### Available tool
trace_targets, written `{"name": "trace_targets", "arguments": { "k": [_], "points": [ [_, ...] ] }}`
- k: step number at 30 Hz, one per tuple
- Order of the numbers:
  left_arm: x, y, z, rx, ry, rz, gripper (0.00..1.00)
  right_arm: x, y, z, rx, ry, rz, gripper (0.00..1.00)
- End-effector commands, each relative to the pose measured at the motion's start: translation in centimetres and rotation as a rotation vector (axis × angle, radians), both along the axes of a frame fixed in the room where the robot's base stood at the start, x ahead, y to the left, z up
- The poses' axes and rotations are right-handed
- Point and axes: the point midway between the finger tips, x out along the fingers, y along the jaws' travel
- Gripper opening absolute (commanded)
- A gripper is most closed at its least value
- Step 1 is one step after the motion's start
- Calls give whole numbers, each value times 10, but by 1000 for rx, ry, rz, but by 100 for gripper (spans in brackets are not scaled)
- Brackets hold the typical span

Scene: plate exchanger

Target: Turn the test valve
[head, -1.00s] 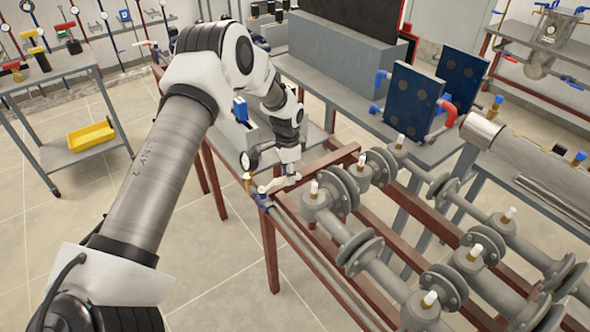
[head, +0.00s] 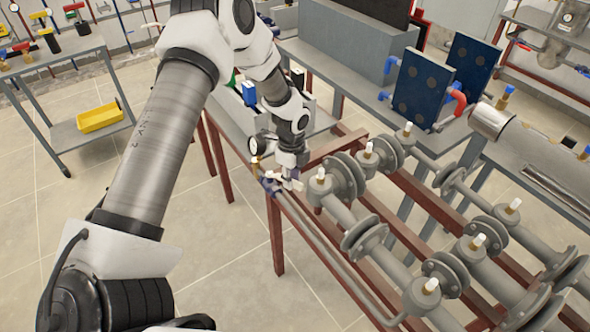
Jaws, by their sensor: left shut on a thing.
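The test valve (head: 269,187) is a small blue fitting on the grey pipe at the left end of the red pipe frame, below a brass piece and a round gauge. My left gripper (head: 289,183) reaches down from above and stands right at this valve. Its fingers are shut on the valve's handle, which is mostly hidden by the fingers and very small here. My right gripper is not in view.
Grey flanged pipes (head: 343,178) with white-tipped fittings run close on the right on the red frame. Blue plates (head: 424,84) stand on a bench behind. A shelf cart with a yellow tray (head: 101,117) is at left, with open floor between.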

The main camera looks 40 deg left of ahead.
Motion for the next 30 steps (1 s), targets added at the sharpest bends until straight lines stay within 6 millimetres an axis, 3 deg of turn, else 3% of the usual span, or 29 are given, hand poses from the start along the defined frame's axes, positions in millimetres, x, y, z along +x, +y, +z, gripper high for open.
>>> {"name": "trace_targets", "arguments": {
  "k": [15,30],
  "points": [
    [-29,3,-1,-2,7,-327,0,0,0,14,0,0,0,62],
    [-32,4,-2,-2,8,-374,0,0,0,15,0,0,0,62]
  ]
}}
